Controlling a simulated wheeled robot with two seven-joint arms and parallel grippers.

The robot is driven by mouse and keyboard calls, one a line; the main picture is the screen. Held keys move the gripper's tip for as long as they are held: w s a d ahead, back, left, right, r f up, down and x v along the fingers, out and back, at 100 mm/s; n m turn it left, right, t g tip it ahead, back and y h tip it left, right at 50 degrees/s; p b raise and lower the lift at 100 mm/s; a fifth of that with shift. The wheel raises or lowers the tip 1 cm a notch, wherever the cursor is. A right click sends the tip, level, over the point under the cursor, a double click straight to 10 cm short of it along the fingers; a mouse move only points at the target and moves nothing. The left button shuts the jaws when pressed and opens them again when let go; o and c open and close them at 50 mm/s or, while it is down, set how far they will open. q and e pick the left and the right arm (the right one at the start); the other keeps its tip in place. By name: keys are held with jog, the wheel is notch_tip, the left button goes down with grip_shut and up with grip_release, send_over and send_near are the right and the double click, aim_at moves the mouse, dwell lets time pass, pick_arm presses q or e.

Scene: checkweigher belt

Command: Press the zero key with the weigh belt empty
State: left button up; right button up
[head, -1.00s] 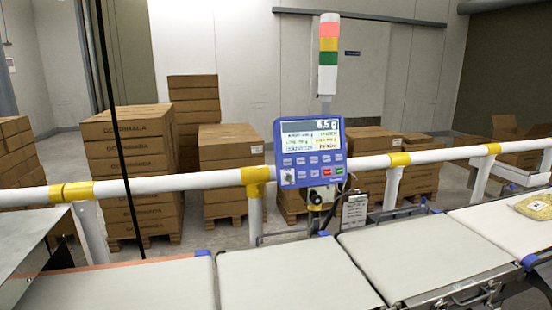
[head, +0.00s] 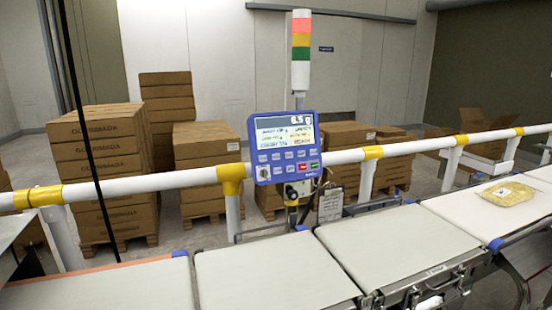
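The blue weigh terminal (head: 285,147) stands on the rail behind the belts, its lit screen (head: 286,134) showing a figure that looks like 6.5 g. The key labels are too small to read, so I cannot tell which is the zero key. The belt section in front of the terminal (head: 275,272) and the one to its right (head: 400,243) are bare. A yellowish bag (head: 507,194) lies on the far right belt. Neither gripper is in view.
A white rail (head: 130,188) with yellow joints runs behind the belts. A signal tower (head: 301,50) rises above the terminal. A clipboard (head: 331,205) hangs beside it. Stacked cartons (head: 102,150) stand behind the rail. A thin black vertical line crosses the left side.

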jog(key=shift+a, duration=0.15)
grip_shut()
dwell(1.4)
